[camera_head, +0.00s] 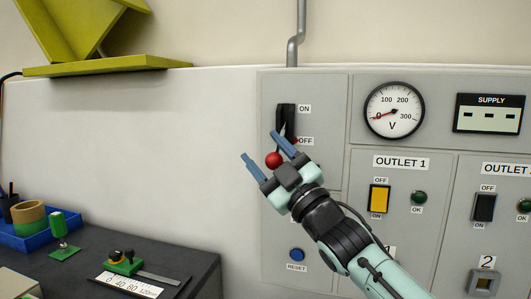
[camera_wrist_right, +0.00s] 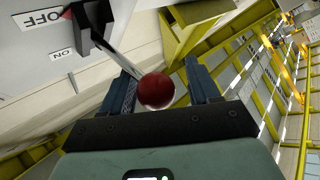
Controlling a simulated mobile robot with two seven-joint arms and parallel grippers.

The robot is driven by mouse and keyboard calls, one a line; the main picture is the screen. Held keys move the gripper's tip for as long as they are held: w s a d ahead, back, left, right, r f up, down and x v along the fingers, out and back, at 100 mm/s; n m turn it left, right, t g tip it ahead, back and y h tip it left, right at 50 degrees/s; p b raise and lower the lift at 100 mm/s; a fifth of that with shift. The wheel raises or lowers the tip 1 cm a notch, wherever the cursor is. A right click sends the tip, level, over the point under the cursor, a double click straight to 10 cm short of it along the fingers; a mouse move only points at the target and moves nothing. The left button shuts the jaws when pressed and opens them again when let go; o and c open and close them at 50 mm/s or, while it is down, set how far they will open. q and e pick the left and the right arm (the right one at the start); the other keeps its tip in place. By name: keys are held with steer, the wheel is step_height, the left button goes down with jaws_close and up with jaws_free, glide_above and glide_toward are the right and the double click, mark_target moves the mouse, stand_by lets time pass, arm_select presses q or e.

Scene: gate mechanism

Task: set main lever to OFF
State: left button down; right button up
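The main lever (camera_head: 285,122) is on the grey panel, in a dark slot between the ON label (camera_head: 304,109) and the OFF label (camera_head: 305,141). Its red ball knob (camera_head: 274,159) hangs low, beside the OFF label. My right gripper (camera_head: 258,143) is open, with its blue fingers on either side of the knob. In the right wrist view the knob (camera_wrist_right: 156,91) sits between the two fingers with gaps visible at its sides. A metal rod runs from the knob to the black lever mount (camera_wrist_right: 95,22), near the OFF label (camera_wrist_right: 27,19). My left gripper is not in view.
The panel carries a voltmeter (camera_head: 394,110) with its needle near 0, a supply display (camera_head: 489,115), a yellow outlet 1 switch (camera_head: 379,198) and a blue reset button (camera_head: 297,254). A dark bench (camera_head: 190,256) with small items stands at the left.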

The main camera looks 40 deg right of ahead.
steer(key=shift+w+d+f, duration=0.1)
steer(key=shift+d+f, duration=0.2)
steer(key=shift+f, duration=0.05)
steer(key=shift+s+f, duration=0.2)
steer(key=shift+s, duration=0.05)
arm_select(q)
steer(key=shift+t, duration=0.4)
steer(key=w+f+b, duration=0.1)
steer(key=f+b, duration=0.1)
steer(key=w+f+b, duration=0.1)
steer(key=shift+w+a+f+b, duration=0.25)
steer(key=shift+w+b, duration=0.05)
steer(key=shift+b, duration=0.05)
arm_select(e)
steer(key=v, duration=1.2)
steer(key=shift+s+r, duration=0.15)
steer(key=shift+s, duration=0.35)
steer(key=shift+a, duration=0.15)
